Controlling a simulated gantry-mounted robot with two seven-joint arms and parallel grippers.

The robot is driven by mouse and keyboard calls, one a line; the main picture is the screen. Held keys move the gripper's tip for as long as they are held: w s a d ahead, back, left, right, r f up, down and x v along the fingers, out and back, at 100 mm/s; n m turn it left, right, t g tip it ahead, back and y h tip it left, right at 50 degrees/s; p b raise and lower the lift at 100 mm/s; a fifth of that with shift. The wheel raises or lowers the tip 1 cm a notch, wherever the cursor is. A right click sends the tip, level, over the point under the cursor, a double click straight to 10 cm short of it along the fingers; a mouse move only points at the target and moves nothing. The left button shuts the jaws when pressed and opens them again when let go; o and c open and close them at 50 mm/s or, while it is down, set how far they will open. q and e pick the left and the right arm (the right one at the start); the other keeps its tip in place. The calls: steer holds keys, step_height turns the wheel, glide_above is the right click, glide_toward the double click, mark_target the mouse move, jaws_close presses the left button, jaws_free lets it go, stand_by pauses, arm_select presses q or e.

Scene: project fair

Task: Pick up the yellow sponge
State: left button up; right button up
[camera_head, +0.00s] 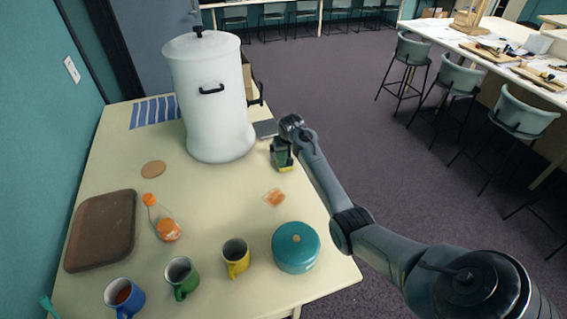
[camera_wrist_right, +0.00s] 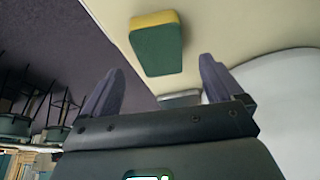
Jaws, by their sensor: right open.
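The yellow sponge (camera_wrist_right: 156,45) has a yellow layer and a dark green layer. In the right wrist view it lies on the cream table just beyond my right gripper's fingertips, roughly between them and apart from both. In the head view only part of the sponge (camera_head: 286,169) shows at the table's right edge, mostly hidden by my right gripper (camera_head: 281,158). My right gripper is open and empty, with its two fingers (camera_wrist_right: 160,72) spread toward the sponge. My left gripper is in neither view.
A tall white pot (camera_head: 208,105) stands left of the right gripper. A flat grey item (camera_head: 265,128) lies behind the gripper. A teal pot (camera_head: 296,247), mugs, a bottle (camera_head: 162,220) and a brown tray (camera_head: 100,235) stand nearer. A small orange piece (camera_head: 274,197) lies on the table.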

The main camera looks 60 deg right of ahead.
mark_target(284, 159)
steer(key=shift+b+x, duration=0.45)
steer(key=shift+x, duration=2.25)
steer(key=shift+s+a, duration=0.1)
steer(key=shift+s, duration=0.1)
steer(key=c, duration=1)
